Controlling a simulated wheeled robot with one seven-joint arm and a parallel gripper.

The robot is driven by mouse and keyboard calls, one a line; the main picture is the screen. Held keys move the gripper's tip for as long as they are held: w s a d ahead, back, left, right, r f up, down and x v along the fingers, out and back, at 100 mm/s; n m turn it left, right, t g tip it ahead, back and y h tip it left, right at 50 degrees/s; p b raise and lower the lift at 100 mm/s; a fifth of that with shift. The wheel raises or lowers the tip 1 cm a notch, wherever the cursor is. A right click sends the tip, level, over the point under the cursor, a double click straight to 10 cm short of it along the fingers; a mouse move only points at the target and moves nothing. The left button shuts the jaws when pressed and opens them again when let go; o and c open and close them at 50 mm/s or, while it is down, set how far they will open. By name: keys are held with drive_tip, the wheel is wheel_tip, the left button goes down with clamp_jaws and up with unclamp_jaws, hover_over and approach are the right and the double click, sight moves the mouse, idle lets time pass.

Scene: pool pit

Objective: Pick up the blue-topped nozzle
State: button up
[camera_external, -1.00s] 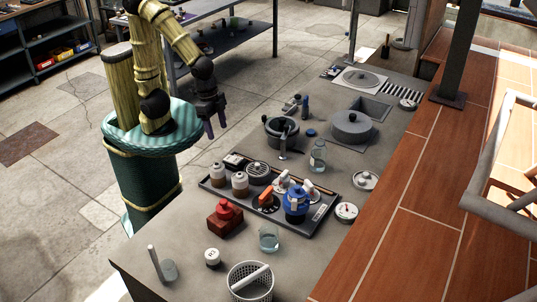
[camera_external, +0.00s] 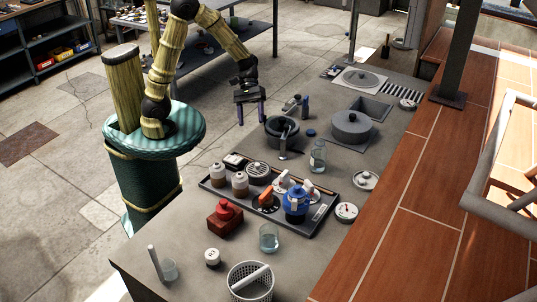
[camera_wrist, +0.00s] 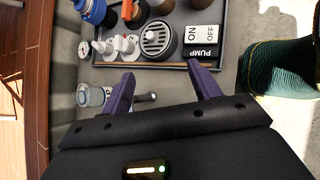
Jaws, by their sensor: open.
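My gripper (camera_external: 251,112) is open and empty. It hangs with its fingers pointing down above the table's robot-side edge, left of the dark pot. In the wrist view its two purple fingers (camera_wrist: 160,76) are spread, with nothing between them. A small upright dark blue piece (camera_external: 305,106) stands behind the pot, beside a grey fitting (camera_external: 290,105); it may be the blue-topped nozzle, but it is too small to be sure. A slim grey upright fitting (camera_external: 283,148) stands in front of the pot. A grey fitting (camera_wrist: 147,98) shows partly behind the gripper in the wrist view.
The dark pot (camera_external: 272,125) and a lidded grey pot (camera_external: 351,126) stand nearby. A glass jar (camera_external: 318,155) and a blue disc (camera_external: 311,133) are close. A tray (camera_external: 318,226) holds bottles and a blue-handled valve (camera_external: 297,202). The table's left edge is clear.

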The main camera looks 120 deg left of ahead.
drive_tip(key=a+n+t, duration=0.1)
drive_tip(key=a+n, duration=0.1)
drive_tip(key=a, duration=0.1)
drive_tip(key=a+n+t, duration=0.2)
drive_tip(key=a, duration=0.2)
drive_tip(key=a+n+t, duration=0.2)
drive_tip(key=a, duration=0.1)
drive_tip(key=shift+s+a+r+y, duration=0.1)
drive_tip(key=shift+a+r+y, duration=0.15)
drive_tip(key=shift+r+y, duration=0.15)
drive_tip(key=s+a+r+n+t+y+b, duration=0.1)
drive_tip(key=s+a+n+t+y, duration=0.4)
drive_tip(key=a, duration=0.5)
drive_tip(key=s+a+r+n+t+y, duration=0.15)
drive_tip(key=s+a+n+y, duration=0.25)
drive_tip(key=s+a+n, duration=0.5)
wheel_tip(320, 180, down, 12)
drive_tip(key=w+a+m, duration=0.1)
drive_tip(key=w+m, duration=0.1)
drive_tip(key=shift+w+a+r+t, duration=0.15)
drive_tip(key=shift+a+t, duration=0.1)
drive_tip(key=shift+t, duration=0.2)
drive_tip(key=p, duration=0.2)
approach(305, 107)
drive_tip(key=w, duration=0.1)
drive_tip(key=w+a+r, duration=0.2)
drive_tip(key=w, duration=0.1)
drive_tip(key=shift+a+r, duration=0.1)
drive_tip(key=shift+a, duration=0.15)
